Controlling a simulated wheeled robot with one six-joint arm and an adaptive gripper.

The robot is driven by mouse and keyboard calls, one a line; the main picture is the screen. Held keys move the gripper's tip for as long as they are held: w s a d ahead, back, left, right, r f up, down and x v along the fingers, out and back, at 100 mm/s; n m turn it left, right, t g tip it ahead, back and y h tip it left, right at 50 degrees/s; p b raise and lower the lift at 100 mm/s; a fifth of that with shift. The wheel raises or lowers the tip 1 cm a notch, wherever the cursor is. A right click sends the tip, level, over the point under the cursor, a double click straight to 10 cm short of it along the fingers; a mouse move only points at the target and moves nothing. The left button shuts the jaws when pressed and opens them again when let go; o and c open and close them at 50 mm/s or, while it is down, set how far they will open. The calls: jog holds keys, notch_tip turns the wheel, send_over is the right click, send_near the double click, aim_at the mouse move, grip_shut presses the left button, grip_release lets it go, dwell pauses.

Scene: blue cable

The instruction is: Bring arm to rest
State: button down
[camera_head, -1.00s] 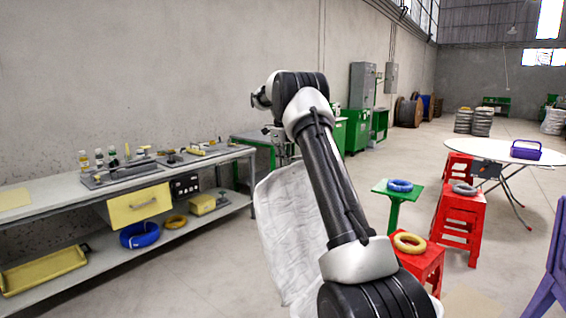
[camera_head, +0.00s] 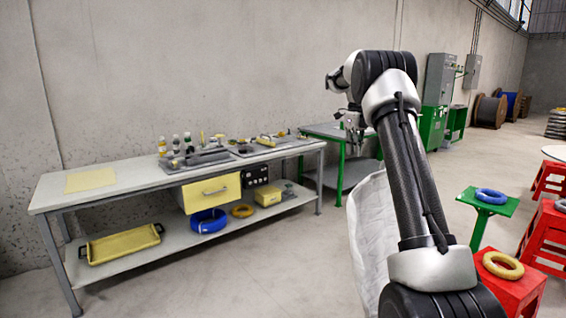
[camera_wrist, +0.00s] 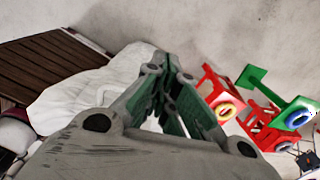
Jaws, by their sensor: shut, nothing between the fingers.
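My arm reaches up and forward in the head view, bent at its elbow. My gripper (camera_head: 354,128) hangs past the elbow, partly hidden by the arm. In the wrist view my gripper (camera_wrist: 167,65) has its fingers drawn together at the tips, empty. A blue cable coil (camera_head: 208,221) lies on the lower shelf of the workbench. Another blue coil (camera_head: 491,196) lies on a green stool (camera_head: 478,226); it also shows in the wrist view (camera_wrist: 298,118). My gripper is apart from both coils.
The workbench (camera_head: 110,198) carries bottles and tools, with a yellow tray (camera_head: 122,245) below. A yellow coil (camera_head: 503,265) lies on a red stool (camera_head: 520,293). A white sheet-like thing (camera_head: 372,240) stands beside my arm. The floor before the bench is open.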

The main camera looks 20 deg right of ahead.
jog(key=s+a+r+n+t, duration=0.1)
jog(key=s+a+r+n, duration=0.6)
jog(key=s, duration=0.3)
jog(key=s+a+r+n+t, duration=0.1)
jog(key=s+a+r+n, duration=0.3)
jog(key=s+a+n, duration=0.45)
jog(key=s+a+f+n, duration=0.1)
jog(key=s+f+n, duration=0.2)
jog(key=s+n, duration=0.2)
jog(key=s+a+f+n+t, duration=0.1)
jog(key=s+a+f+n, duration=0.1)
jog(key=s+n, duration=0.4)
jog(key=s+a+f+n+t, duration=0.1)
jog(key=s+f+n, duration=0.3)
jog(key=s, duration=0.9)
jog(key=shift+a+f+n, duration=0.3)
jog(key=shift+a+n, duration=0.1)
jog(key=shift+n, duration=0.35)
